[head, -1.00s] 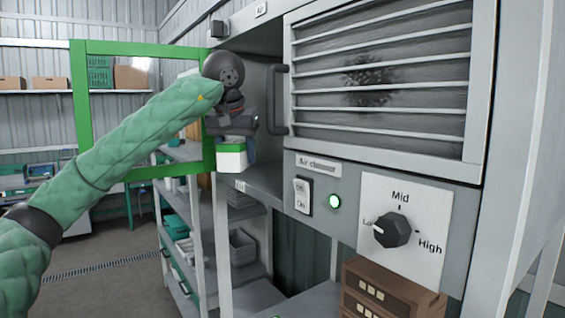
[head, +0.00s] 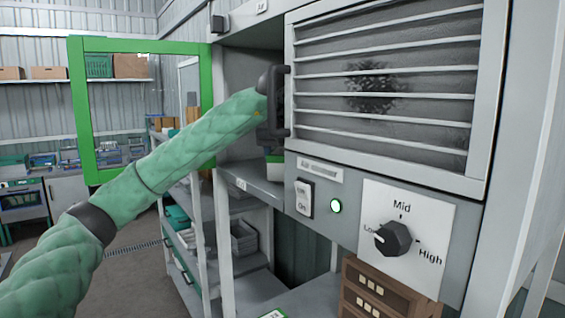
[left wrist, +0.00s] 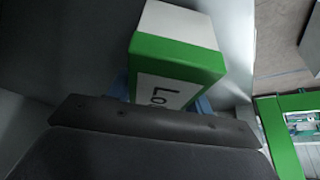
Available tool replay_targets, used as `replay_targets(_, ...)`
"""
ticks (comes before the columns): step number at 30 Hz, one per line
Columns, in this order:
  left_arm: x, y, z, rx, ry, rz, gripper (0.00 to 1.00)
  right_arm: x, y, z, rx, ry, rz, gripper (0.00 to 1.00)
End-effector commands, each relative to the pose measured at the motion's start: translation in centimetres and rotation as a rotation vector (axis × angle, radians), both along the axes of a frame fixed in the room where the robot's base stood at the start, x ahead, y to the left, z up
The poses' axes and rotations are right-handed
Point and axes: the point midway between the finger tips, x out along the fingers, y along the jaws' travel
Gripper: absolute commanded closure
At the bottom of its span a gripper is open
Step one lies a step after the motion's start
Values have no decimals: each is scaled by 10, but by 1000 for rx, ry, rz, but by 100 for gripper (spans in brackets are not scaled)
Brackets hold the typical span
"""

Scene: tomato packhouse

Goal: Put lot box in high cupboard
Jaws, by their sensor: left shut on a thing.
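The lot box (left wrist: 178,55) is white and green with "Lo" lettering partly visible in the left wrist view. My left gripper (left wrist: 163,95) is shut on it, with bluish fingers at its sides. In the head view a sliver of the lot box (head: 274,158) shows under my left gripper (head: 268,135), which is mostly hidden by my wrist and the air cleaner's handle. The box is inside the high cupboard (head: 235,72), close above its floor; I cannot tell whether it touches. The green-framed cupboard door (head: 78,115) stands open. My right gripper is not in view.
The air cleaner (head: 385,95), with its louvres, handle (head: 284,100), switch and dial, stands right beside the cupboard opening. Open shelving (head: 205,235) is below. Brown drawers (head: 385,290) are at the lower right. A small green-and-white thing (head: 273,314) shows at the bottom edge.

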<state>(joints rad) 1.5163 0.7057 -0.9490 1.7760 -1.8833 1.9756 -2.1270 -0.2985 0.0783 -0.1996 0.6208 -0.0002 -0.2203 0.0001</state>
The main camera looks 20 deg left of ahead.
Motion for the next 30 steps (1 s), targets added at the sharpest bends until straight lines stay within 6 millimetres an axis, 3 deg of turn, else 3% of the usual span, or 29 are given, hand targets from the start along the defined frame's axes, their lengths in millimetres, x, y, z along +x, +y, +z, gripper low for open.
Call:
replay_targets(12,0,0,-8,0,-1,0,78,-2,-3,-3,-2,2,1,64)
replay_targets(13,0,0,-7,0,0,0,45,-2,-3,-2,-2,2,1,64)
replay_targets(16,0,0,-7,0,0,0,27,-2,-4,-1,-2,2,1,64)
replay_targets(27,0,0,-2,0,0,0,27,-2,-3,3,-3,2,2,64)
replay_targets(30,-3,0,1,-1,-3,0,27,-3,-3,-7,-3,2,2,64)
